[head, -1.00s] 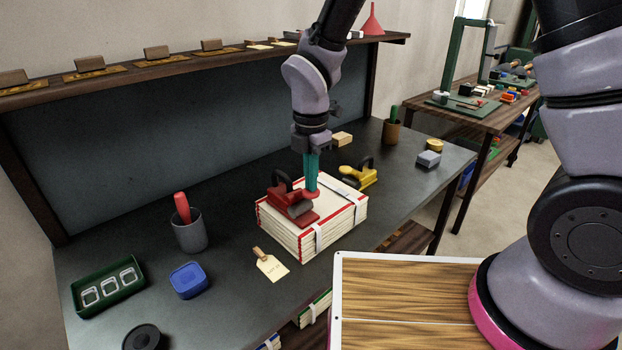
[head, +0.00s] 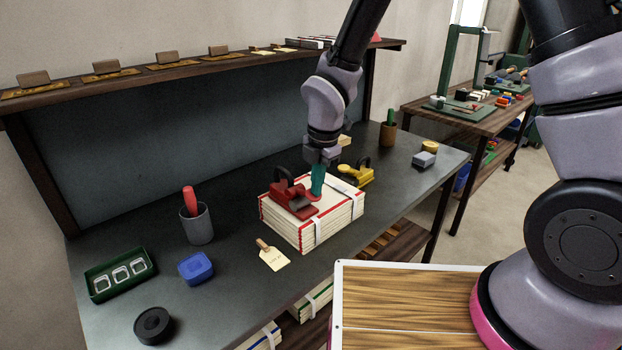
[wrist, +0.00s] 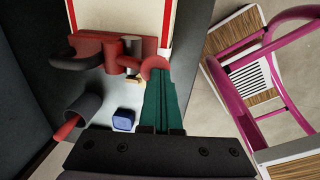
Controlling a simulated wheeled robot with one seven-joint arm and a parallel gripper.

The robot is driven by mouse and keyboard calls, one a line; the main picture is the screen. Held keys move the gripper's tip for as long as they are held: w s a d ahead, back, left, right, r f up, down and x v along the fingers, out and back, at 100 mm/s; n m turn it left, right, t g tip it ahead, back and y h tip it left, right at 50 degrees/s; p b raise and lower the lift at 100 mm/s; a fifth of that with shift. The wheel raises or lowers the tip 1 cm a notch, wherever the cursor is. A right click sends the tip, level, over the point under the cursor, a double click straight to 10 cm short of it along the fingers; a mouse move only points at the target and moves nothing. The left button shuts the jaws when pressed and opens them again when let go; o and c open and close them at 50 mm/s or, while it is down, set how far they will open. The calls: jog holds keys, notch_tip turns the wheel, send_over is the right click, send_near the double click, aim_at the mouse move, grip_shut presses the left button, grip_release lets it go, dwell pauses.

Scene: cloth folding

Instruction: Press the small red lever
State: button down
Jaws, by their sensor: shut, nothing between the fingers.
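A red tool (head: 290,193) with a dark curved handle lies on top of a stack of white, red-edged books or pads on the bench. Its small red lever has a rounded end (head: 314,197), which shows clearly in the wrist view (wrist: 154,63). My gripper (head: 316,194) has teal fingers held together and pointing down. The fingertips (wrist: 157,76) are at the rounded red end, touching or nearly so; they hide part of it. Nothing is held between them.
A similar yellow tool (head: 356,175) stands just behind the stack (head: 330,222). A grey cup with a red handle (head: 197,222), a blue box (head: 196,268), a paper tag (head: 273,258) and a green tray (head: 118,278) lie to the left. Bare bench lies between them.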

jog(key=shift+s+d+f, duration=0.2)
jog(key=shift+f, duration=0.2)
jog(key=shift+s+d+f, duration=0.15)
jog(key=shift+d+f, duration=0.05)
jog(key=shift+f, duration=0.2)
jog(key=shift+r, duration=0.8)
